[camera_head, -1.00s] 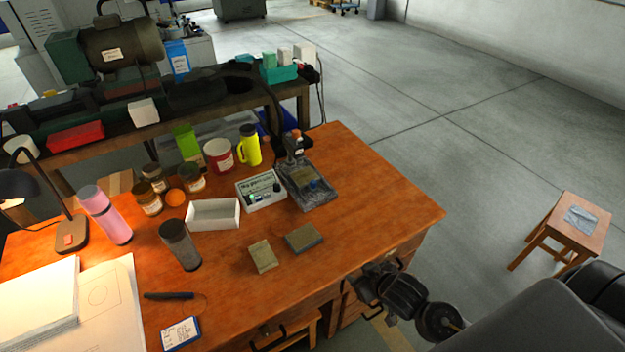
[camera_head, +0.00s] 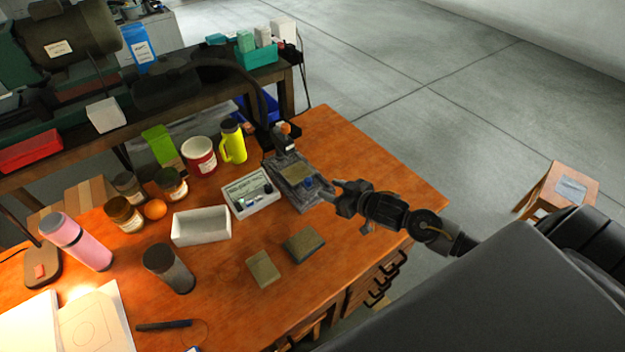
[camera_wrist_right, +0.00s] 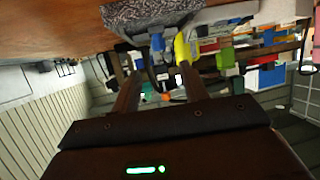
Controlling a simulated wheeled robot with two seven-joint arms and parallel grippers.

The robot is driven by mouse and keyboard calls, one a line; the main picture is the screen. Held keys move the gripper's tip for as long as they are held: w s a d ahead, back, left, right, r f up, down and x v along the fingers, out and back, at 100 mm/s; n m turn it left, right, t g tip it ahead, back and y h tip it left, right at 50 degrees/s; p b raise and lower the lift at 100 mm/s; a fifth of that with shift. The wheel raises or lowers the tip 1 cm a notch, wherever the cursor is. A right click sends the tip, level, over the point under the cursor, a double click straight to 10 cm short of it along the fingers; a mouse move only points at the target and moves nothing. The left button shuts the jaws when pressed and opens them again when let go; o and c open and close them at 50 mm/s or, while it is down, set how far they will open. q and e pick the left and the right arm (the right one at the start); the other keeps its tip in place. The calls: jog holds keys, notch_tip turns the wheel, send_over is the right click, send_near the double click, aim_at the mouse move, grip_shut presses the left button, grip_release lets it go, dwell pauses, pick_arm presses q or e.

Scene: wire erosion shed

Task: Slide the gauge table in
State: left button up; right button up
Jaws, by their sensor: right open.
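My right gripper (camera_head: 335,188) is open and empty, just right of the gauge's front edge. In the wrist view its two fingers (camera_wrist_right: 158,82) point toward the knob, apart from it. My left gripper is out of view.
A white tray (camera_head: 201,226), a yellow flask (camera_head: 233,143) and two small blocks (camera_head: 303,244) are nearby. The desk right of the gauge is clear. A wooden stool (camera_head: 563,186) stands at right.

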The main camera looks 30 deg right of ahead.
aim_at(311, 181)
jog(key=x, duration=0.7)
jog(key=shift+w+f+p, duration=0.15)
jog(key=shift+w+p, duration=0.2)
jog(key=shift+p, duration=0.05)
jog(key=shift+x, duration=0.8)
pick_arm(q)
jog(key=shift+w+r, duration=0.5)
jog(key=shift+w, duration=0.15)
pick_arm(e)
jog(key=shift+s+a, duration=0.1)
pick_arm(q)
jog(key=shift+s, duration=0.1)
pick_arm(e)
jog(key=shift+c, duration=0.2)
grip_shut()
